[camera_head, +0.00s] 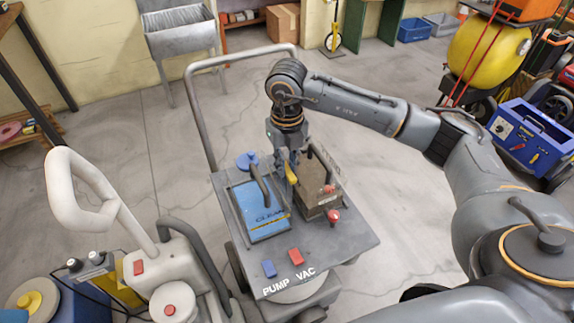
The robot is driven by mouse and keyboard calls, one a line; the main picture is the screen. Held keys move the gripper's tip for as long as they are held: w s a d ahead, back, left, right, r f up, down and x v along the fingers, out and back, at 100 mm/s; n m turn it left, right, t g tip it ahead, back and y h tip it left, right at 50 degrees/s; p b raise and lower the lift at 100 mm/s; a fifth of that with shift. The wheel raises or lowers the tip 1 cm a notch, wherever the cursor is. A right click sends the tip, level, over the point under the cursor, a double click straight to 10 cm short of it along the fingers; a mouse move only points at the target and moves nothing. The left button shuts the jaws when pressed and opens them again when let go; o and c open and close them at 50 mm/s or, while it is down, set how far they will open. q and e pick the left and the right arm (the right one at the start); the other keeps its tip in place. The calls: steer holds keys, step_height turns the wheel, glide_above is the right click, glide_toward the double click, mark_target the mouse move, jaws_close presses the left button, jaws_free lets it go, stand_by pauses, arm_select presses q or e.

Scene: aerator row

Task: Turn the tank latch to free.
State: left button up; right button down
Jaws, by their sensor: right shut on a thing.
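A yellow latch (291,175) stands between the two tanks, at the left side of the brown one. My right gripper (287,158) reaches down over the far part of the deck and is shut on the yellow latch; its fingertips are partly hidden. Which way the latch is turned is hard to tell. My left gripper is out of view.
The cart's tall handle (190,95) rises behind. A white-handled machine (62,200) stands close on the left. Open floor lies right of the cart.

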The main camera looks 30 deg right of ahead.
mark_target(287, 169)
stand_by(0.5)
steer(key=c, duration=1.3)
jaws_free()
step_height(287, 169, up, 12)
